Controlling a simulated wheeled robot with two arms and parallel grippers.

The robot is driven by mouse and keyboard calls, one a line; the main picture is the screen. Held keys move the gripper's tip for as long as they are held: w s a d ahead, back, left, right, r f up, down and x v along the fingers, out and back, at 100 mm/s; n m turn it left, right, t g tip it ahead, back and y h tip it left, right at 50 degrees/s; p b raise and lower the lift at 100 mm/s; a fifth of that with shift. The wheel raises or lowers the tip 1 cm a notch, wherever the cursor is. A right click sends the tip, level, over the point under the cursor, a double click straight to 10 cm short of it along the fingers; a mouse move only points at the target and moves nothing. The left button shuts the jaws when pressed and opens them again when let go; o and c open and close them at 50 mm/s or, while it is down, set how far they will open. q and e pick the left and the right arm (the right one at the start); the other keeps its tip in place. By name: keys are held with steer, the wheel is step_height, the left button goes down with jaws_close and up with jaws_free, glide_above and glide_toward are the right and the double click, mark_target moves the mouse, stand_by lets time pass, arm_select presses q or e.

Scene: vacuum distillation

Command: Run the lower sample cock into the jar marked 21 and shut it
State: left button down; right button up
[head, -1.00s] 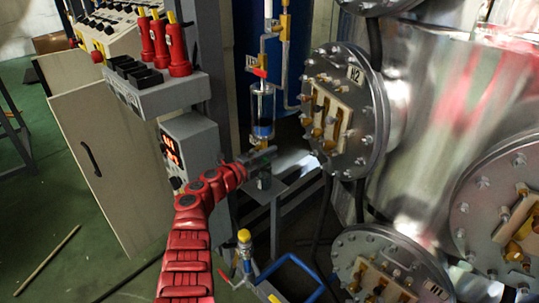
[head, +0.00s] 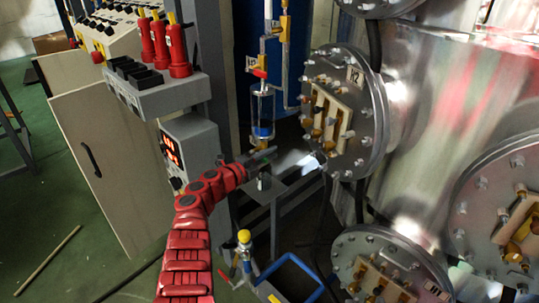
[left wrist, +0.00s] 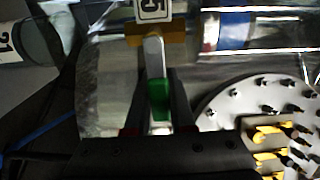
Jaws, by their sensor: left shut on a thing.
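My left gripper (head: 268,156) is at the lower sample cock under the sight glass (head: 263,108). In the left wrist view its fingers (left wrist: 160,105) are shut on the green lever (left wrist: 159,98) of the cock, whose brass body (left wrist: 178,36) shows behind it. The sight glass looks mostly clear, with blue near its bottom. The jar (head: 264,181) stands on a small grey shelf below the cock, partly hidden by my gripper. In the left wrist view the jar (left wrist: 38,40) carries the mark 21. Its fill level cannot be told. My right gripper is out of view.
A red-handled upper cock (head: 260,73) sits above the sight glass. A bolted round flange (head: 345,110) of the steel vessel is close on the right. A grey control box (head: 190,148) is close on the left. A yellow-capped valve (head: 244,237) stands below.

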arm_select(q)
steer(key=r+n+p, duration=0.1)
steer(key=n+p, duration=0.1)
steer(key=r+n+p, duration=0.1)
steer(key=n+p, duration=0.1)
steer(key=shift+w+a, duration=0.15)
steer(key=c, duration=0.8)
jaws_free()
steer(key=shift+o, duration=0.2)
steer(key=shift+r, duration=0.1)
